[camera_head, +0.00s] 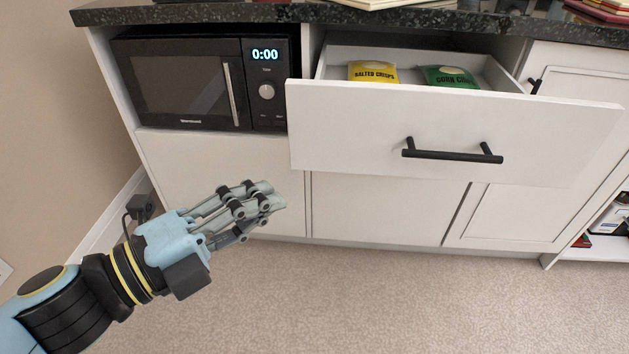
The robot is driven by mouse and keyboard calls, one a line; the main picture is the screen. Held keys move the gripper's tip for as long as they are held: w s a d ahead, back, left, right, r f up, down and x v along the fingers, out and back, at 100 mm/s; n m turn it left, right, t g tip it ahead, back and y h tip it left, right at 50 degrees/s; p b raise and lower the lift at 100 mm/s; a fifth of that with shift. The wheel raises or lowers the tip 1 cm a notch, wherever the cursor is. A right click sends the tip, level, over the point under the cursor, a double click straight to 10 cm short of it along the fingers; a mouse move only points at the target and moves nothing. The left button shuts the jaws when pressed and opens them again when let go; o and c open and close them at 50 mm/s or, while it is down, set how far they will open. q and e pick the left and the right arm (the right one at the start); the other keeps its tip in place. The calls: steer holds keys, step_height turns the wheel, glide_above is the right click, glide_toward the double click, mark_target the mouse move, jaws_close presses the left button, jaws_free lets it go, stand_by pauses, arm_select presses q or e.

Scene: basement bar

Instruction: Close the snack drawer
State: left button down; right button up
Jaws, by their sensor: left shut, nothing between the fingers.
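The snack drawer (345,128) is pulled out from the white cabinet, with a black bar handle (452,153) on its front. A yellow bag of salted crisps (373,73) and a green bag (449,77) lie inside it. My left gripper (277,196) is shut and empty, in front of the cabinet. In the picture it is below and left of the drawer front, apart from the handle. My right gripper does not show.
A black microwave (186,84) sits in a niche left of the drawer. A dark speckled countertop (240,14) runs above. Closed white cabinet doors (375,208) are below the drawer. An open shelf (590,250) is at the lower right. The carpet (400,300) in front is clear.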

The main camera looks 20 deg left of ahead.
arm_select(q)
steer(key=x, duration=0.3)
steer(key=p, duration=0.1)
glide_toward(351, 140)
steer(key=w+d, duration=0.3)
steer(key=shift+w+a, duration=0.15)
steer(key=shift+w, duration=0.55)
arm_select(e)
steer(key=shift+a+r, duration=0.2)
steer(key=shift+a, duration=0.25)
arm_select(q)
steer(key=shift+w+r, duration=0.1)
